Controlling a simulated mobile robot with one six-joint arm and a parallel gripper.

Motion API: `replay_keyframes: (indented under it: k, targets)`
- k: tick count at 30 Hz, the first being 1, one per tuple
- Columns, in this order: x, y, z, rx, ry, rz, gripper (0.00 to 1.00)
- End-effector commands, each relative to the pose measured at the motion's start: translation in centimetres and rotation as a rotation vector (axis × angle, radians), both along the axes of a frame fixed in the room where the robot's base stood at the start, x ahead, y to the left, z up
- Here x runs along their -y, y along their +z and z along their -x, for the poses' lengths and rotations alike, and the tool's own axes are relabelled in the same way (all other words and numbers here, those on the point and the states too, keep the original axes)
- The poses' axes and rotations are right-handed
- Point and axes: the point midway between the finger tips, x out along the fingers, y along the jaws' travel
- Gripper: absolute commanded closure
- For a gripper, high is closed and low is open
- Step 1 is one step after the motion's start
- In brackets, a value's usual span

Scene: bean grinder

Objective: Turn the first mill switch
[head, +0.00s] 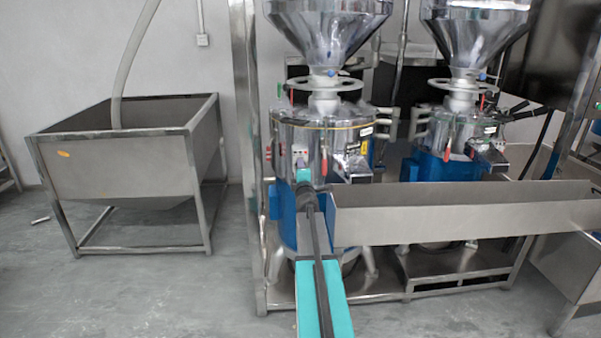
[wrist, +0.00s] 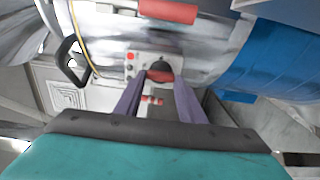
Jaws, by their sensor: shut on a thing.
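The first mill (head: 325,135) is the nearer steel drum on a blue base, under a funnel hopper. Its small switch panel (head: 299,156) is on the drum's front, just above my gripper (head: 304,179). In the wrist view, the panel (wrist: 131,66) shows a red button and a dark round switch knob (wrist: 160,66) with red below it. My gripper (wrist: 159,82) has its two purple fingers on either side of this knob and is shut on it. The fingertips partly hide the knob, so its exact angle cannot be told.
A long steel trough (head: 465,213) stands close to the right of my arm. A second mill (head: 452,145) is behind it. A steel bin (head: 130,155) stands at the left, with open floor (head: 150,290) in front. A red handle (wrist: 168,11) is near the panel.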

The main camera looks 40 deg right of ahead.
Motion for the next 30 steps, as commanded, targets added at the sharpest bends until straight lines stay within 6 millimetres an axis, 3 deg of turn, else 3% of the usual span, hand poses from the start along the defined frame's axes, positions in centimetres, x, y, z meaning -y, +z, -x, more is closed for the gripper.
replay_keyframes:
  k: [12, 13, 16, 30]
  targets:
    - [-0.07, -0.15, 0.03, -0.009, 0.000, 0.008, 0.86]
    - [-0.07, -0.15, 0.03, -0.009, 0.000, 0.008, 0.59]
    - [-0.06, -0.13, 0.03, -0.008, 0.000, 0.008, 0.45]
    - [-0.27, -0.04, 0.35, -0.007, 0.000, 0.006, 0.45]
